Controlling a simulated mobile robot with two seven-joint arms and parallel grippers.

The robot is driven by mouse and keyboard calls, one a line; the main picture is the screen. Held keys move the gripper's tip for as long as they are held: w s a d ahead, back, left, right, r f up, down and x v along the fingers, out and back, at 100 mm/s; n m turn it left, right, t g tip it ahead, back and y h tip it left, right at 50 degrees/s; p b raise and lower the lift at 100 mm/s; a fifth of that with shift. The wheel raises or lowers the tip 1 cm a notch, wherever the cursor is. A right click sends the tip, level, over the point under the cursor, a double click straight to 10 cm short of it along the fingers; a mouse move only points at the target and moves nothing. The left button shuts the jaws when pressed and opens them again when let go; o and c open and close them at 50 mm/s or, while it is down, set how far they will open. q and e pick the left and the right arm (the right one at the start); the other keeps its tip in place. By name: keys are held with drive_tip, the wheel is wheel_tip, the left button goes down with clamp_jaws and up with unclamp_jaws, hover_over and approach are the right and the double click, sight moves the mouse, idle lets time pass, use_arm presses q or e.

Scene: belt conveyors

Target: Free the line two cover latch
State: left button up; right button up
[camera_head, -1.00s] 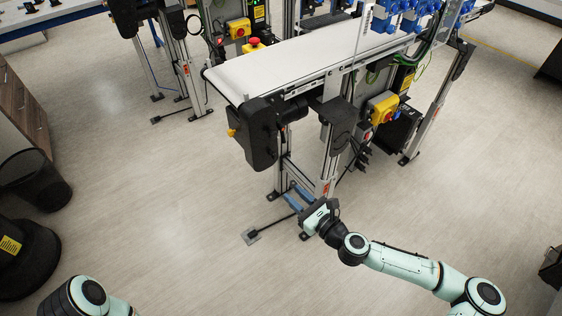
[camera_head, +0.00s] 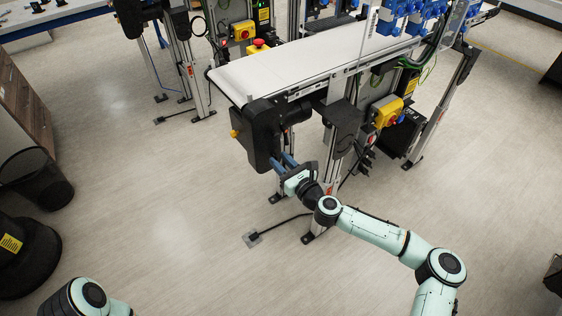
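The conveyor's black end cover (camera_head: 258,138) hangs under the near left end of the white belt. A small orange-yellow knob (camera_head: 234,133) shows on the cover's left side; I cannot tell if it is the latch. My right gripper (camera_head: 282,161) is just right of the cover's lower part, its two blue fingers apart and pointing up toward it. I see nothing between them. I cannot tell whether they touch the cover. My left arm (camera_head: 88,297) shows only at the bottom left edge, with its gripper out of view.
The white conveyor belt (camera_head: 310,62) runs to the upper right, with blue parts (camera_head: 390,22) at its far end. A yellow switch box (camera_head: 386,111) is on the frame. A black bin (camera_head: 37,178) stands left. The floor between is clear.

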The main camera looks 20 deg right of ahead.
drive_tip(key=shift+w+a, duration=0.1)
drive_tip(key=shift+w, duration=0.1)
drive_tip(key=shift+c, duration=0.3)
clamp_jaws()
